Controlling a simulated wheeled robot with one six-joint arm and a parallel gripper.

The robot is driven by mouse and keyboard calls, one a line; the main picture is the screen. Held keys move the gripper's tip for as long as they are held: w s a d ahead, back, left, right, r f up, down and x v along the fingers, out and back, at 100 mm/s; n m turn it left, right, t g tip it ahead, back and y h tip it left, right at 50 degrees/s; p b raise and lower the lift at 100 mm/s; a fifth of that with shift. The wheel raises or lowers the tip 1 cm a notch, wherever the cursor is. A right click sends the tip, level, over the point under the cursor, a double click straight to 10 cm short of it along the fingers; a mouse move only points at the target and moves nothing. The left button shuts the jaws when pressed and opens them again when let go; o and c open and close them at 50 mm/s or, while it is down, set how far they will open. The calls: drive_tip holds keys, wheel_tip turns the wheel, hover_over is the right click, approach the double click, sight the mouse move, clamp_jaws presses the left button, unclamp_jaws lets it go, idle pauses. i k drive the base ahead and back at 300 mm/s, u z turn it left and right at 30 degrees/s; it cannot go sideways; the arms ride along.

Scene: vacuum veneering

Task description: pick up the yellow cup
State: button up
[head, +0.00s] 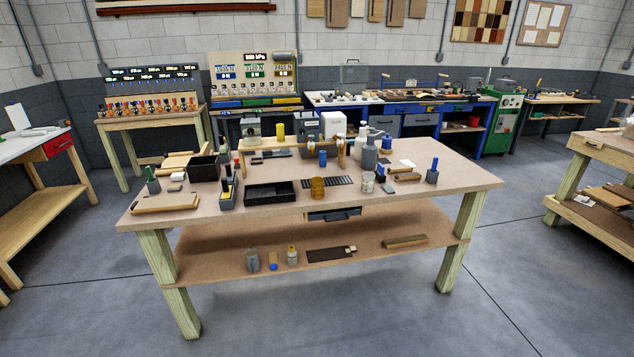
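A bright yellow cylinder (280,131), which looks like the yellow cup, stands upright on a low wooden riser (262,143) at the back of the middle workbench (440,180). It is small, and I cannot tell whether its top is open. It stands between a grey-and-white device (252,130) on its left and a grey box on its right. An amber-brown ribbed round object (317,188) stands near the bench's front middle. My gripper is not in view.
A black tray (270,195), a grey holder with tools (227,195), a grey bottle (369,155) and a clear cup (367,182) crowd the bench top. Its right end is mostly clear. The grey floor (400,310) in front is open.

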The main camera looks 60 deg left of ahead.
sight(318, 184)
drive_tip(key=u, duration=0.45)
drive_tip(key=i, duration=1.25)
drive_tip(key=u, duration=1.95)
drive_tip(key=i, duration=1.1)
drive_tip(key=u, duration=1.4)
drive_tip(key=i, duration=0.8)
drive_tip(key=u, duration=0.25)
